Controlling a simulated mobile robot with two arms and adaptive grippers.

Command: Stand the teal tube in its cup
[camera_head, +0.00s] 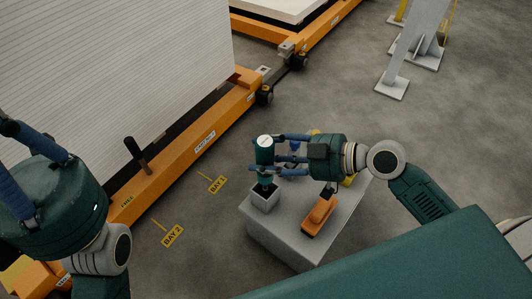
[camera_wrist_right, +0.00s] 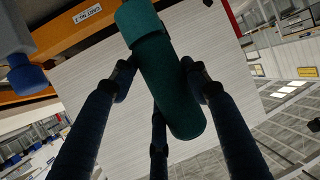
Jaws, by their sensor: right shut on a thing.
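The teal tube (camera_head: 265,156) has a pale round top and stands about upright in the head view. My right gripper (camera_head: 268,160) is shut on it from the right side. In the right wrist view the tube (camera_wrist_right: 163,75) lies between the dark blue fingers. The grey square cup (camera_head: 264,200) stands at the left corner of the pedestal, directly below the tube. The tube's lower end is at the cup's opening; I cannot tell how far inside it is. My left gripper (camera_head: 40,150) shows at the left edge, with its blue fingers partly cut off.
A grey pedestal (camera_head: 282,240) carries the cup and an orange tool-like block (camera_head: 318,214). Yellow and blue items behind my right gripper are mostly hidden. An orange cart (camera_head: 185,155) with a stack of white sheets stands to the left. Floor with yellow bay labels lies between.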

